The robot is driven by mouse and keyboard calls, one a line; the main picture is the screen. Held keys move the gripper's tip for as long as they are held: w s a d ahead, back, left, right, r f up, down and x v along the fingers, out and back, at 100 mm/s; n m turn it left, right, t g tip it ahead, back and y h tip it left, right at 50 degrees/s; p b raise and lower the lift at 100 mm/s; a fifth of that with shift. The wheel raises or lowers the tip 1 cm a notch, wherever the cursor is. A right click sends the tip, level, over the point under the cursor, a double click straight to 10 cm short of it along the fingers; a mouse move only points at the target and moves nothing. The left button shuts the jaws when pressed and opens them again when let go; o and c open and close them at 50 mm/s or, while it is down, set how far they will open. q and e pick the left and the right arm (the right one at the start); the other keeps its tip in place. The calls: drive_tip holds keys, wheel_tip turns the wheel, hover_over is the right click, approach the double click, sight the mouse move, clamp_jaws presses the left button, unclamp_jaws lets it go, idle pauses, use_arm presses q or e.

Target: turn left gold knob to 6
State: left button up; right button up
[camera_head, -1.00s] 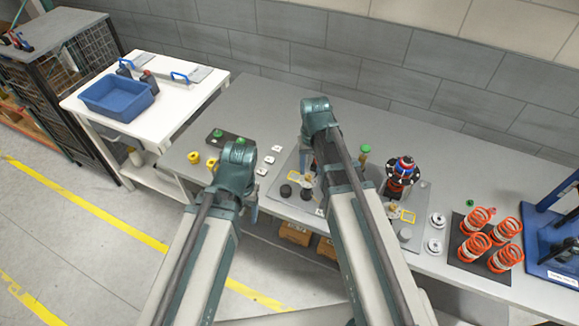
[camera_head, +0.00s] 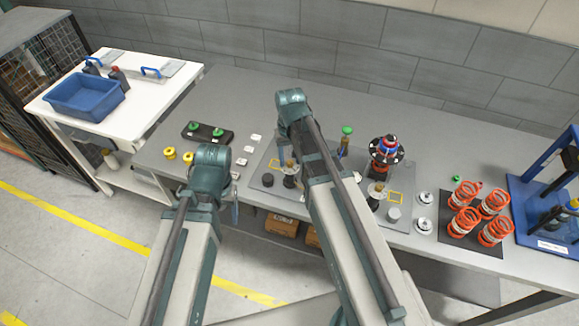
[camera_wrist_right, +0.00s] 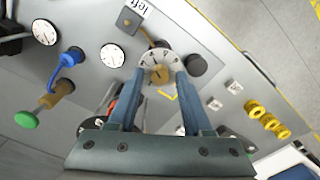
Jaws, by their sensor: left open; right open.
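The left gold knob (camera_wrist_right: 158,74) sits at the centre of a white dial (camera_wrist_right: 150,60) with dark markings, near a "left" label (camera_wrist_right: 143,6) in the right wrist view. My right gripper (camera_wrist_right: 161,78) is open, with its two blue-grey fingers on either side of the knob. I cannot tell whether they touch it. In the head view the knob area (camera_head: 290,164) shows just left of my right forearm, which hides part of the grey panel. My left gripper (camera_head: 235,212) is mostly hidden beside its wrist, low at the table's front edge, away from the knob.
A black cylinder (camera_wrist_right: 197,65) stands close to the dial. A blue handle (camera_wrist_right: 68,63) and a green-topped post (camera_wrist_right: 27,118) rise from the panel. Orange springs (camera_head: 465,194) stand far right.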

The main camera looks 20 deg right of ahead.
drive_tip(key=shift+f, duration=0.35)
use_arm(q)
drive_tip(key=shift+f, duration=0.3)
use_arm(e)
drive_tip(key=shift+r, duration=0.1)
drive_tip(key=n, duration=1.5)
drive_tip(key=shift+n, duration=1.7)
